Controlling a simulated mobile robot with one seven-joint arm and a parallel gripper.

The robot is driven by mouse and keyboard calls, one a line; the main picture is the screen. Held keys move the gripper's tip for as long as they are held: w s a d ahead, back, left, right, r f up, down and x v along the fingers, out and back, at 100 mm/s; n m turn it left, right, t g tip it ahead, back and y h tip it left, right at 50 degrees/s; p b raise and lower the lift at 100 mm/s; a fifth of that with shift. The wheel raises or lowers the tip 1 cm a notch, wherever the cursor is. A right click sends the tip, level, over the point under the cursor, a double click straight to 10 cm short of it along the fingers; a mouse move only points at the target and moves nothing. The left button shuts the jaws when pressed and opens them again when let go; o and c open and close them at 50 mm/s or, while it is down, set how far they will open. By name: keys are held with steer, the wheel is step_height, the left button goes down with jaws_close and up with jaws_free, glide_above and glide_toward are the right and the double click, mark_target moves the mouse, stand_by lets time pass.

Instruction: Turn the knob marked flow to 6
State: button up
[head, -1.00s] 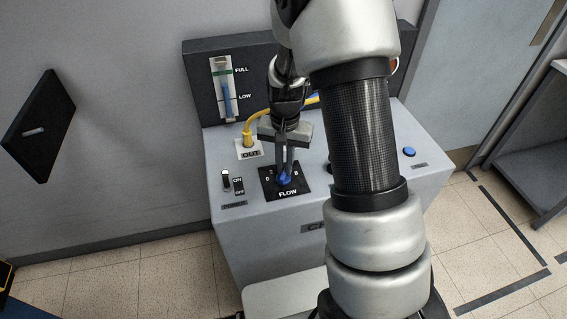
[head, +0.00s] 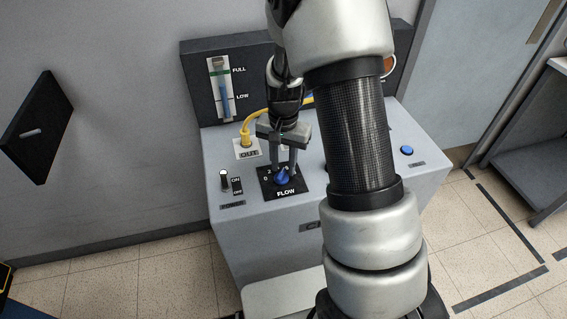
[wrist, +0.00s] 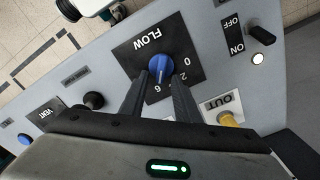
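The blue flow knob (head: 282,178) sits on a black dial plate (head: 265,190) marked FLOW, on top of the grey machine. In the wrist view, the knob (wrist: 160,68) carries a white pointer on the side facing the numbers. It points roughly toward the 6 side, but I cannot read the exact setting. My gripper (head: 284,175) points down at the knob with its fingers apart, one on each side. In the wrist view, the fingers (wrist: 158,84) show a gap from the knob. A finger partly hides the numbers.
A yellow hose (head: 245,136) plugs into the OUT port beside the gripper. An ON/OFF switch (head: 224,180) stands left of the dial. A level gauge (head: 221,88) is on the back panel. A black knob (wrist: 93,100) and a blue button (head: 407,150) lie to the other side.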

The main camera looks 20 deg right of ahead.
mark_target(284, 168)
steer(key=shift+r, duration=0.1)
step_height(284, 168, up, 17)
steer(key=p, duration=0.2)
steer(key=shift+r, duration=0.15)
stand_by(0.5)
steer(key=s+a+r+n+t+p, duration=0.1)
steer(key=s+r+n+t+p, duration=0.4)
steer(key=s+r, duration=1.4)
steer(key=shift+s+a+n+t+p, duration=0.25)
steer(key=shift+s+n+p, duration=0.35)
steer(key=shift+n+p, duration=0.6)
